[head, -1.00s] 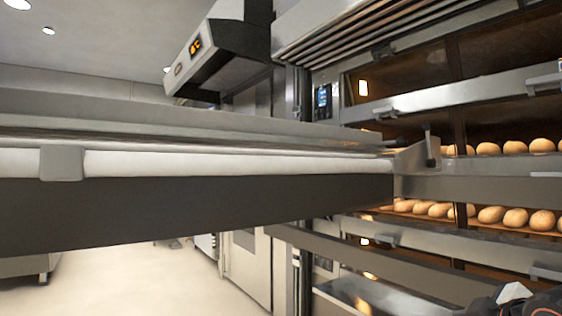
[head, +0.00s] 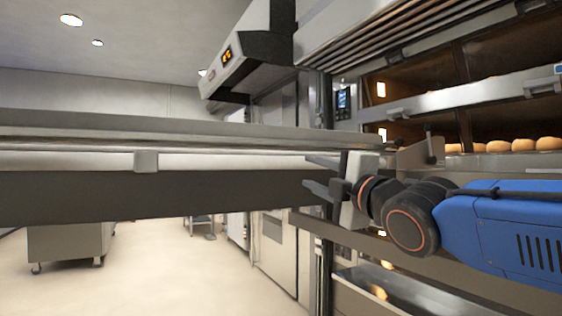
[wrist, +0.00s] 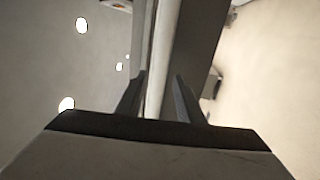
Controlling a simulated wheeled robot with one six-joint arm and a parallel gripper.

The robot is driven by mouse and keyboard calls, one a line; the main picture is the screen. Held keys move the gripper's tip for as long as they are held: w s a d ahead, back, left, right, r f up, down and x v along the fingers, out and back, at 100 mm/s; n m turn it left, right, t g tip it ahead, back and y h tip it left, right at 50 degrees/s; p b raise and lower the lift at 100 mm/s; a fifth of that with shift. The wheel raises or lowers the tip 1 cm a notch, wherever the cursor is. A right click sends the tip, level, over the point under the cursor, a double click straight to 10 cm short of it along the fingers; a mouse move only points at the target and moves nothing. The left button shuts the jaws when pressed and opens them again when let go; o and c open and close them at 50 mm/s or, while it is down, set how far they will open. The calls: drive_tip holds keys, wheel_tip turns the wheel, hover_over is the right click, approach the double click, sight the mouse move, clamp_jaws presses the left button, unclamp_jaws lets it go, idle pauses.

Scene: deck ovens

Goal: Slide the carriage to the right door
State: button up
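The carriage shows in the head view as a long grey loader with a pale belt and a dark side panel (head: 90,195), level across the left and middle. Its right end is at the oven front. My gripper (head: 313,176) is near that right end, with its fingers apart and pointing left along the carriage's near side. In the wrist view the two fingers (wrist: 160,100) stand apart, with the carriage's pale bar (wrist: 163,50) running between them. I cannot tell whether either finger touches it. I cannot tell which oven door is the right door.
The deck oven (head: 495,100) stands at the right, with bread (head: 523,145) on a deck. A hood with an orange display (head: 240,55) is behind. A steel cabinet on wheels (head: 75,235) stands at the left. The floor (head: 190,285) at lower left is clear.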

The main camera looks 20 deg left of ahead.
sight(280, 160)
drive_tip(key=x, duration=1.6)
drive_tip(key=shift+w, duration=0.15)
clamp_jaws()
